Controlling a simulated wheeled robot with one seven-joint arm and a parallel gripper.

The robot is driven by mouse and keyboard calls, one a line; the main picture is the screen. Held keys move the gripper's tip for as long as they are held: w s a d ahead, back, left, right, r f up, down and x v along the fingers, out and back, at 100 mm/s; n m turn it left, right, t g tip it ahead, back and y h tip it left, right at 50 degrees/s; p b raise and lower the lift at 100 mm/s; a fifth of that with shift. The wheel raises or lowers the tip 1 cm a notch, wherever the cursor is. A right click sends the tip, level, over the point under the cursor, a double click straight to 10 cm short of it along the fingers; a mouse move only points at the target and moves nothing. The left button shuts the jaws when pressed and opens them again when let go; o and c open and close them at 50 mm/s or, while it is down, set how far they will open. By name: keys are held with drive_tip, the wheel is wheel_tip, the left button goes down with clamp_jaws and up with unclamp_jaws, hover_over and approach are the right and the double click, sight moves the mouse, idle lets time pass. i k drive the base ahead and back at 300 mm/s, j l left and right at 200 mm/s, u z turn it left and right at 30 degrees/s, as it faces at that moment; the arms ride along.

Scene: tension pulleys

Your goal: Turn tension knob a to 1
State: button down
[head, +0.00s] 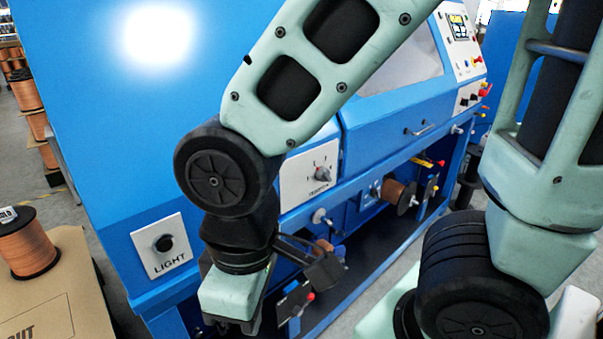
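A grey rotary knob (322,174) sits on a white panel (296,192) on the front of the blue machine, just right of my arm's wrist. Small marks ring the knob and a label runs below it. The label looks like a tension label, but its letter and the knob's setting are too small to read surely. My arm covers part of the panel's left side. My gripper (236,325) hangs low in front of the machine, below and left of the knob and apart from it. Its fingers are mostly hidden at the lower edge, so its opening cannot be told.
A black LIGHT knob (164,243) is on a white plate at left. Copper spools (398,195) and small levers with red tips (310,297) fill the machine's lower bay. A cardboard box (60,300) bearing a copper spool (26,245) stands at far left.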

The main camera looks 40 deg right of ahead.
sight(322, 175)
drive_tip(key=j+z, duration=0.25)
drive_tip(key=z, duration=0.15)
drive_tip(key=k+j+z, duration=0.15)
drive_tip(key=z, duration=0.25)
drive_tip(key=k+j+z, duration=0.15)
drive_tip(key=z, duration=0.25)
drive_tip(key=j, duration=0.05)
